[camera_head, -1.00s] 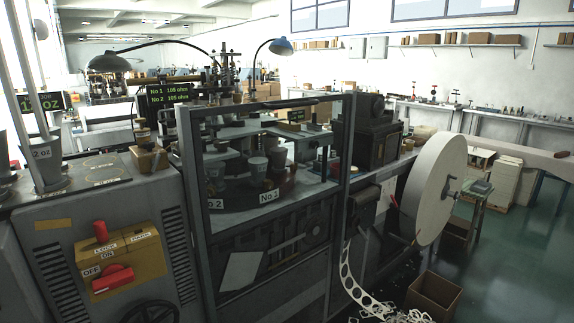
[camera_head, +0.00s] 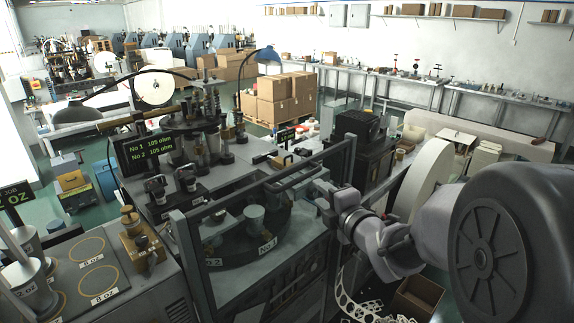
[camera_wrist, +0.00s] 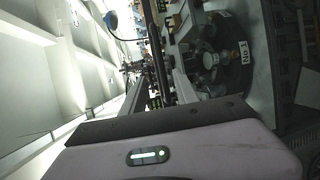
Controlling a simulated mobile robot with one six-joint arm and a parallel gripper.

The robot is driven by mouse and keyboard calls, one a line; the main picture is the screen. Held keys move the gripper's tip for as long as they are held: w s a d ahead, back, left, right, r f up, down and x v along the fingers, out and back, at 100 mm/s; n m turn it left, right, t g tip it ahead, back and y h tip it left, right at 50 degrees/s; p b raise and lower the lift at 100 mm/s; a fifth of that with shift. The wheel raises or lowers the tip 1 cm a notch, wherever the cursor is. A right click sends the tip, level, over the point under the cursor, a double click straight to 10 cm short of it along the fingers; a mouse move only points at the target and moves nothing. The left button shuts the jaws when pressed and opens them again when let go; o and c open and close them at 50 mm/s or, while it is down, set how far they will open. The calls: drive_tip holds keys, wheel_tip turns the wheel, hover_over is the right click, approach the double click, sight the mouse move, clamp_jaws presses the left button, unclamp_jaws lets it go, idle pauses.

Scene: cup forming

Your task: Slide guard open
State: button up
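The guard (camera_head: 178,240) is a dark metal frame with open panels around the front of the cup-forming machine. Its top rails and posts stand in front of the turret (camera_head: 228,247) with the No 1 and No 2 labels. My gripper (camera_head: 322,190) is at the guard's right end, by its upper right corner, with my arm reaching in from the right. In the wrist view my gripper's two fingers (camera_wrist: 160,88) are apart, and a dark guard bar (camera_wrist: 157,45) runs between them. I cannot tell whether either finger touches the bar.
A panel with marked 8 oz circles (camera_head: 97,280) and cup stacks lies at the left. A white paper reel (camera_head: 418,180) and an open cardboard box (camera_head: 416,298) are right of the machine. Stacked boxes (camera_head: 285,98) and benches stand behind.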

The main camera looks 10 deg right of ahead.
sight(302, 179)
drive_tip(key=p+x, duration=0.1)
drive_tip(key=x, duration=1.2)
drive_tip(key=shift+s, duration=0.1)
clamp_jaws()
idle(0.7)
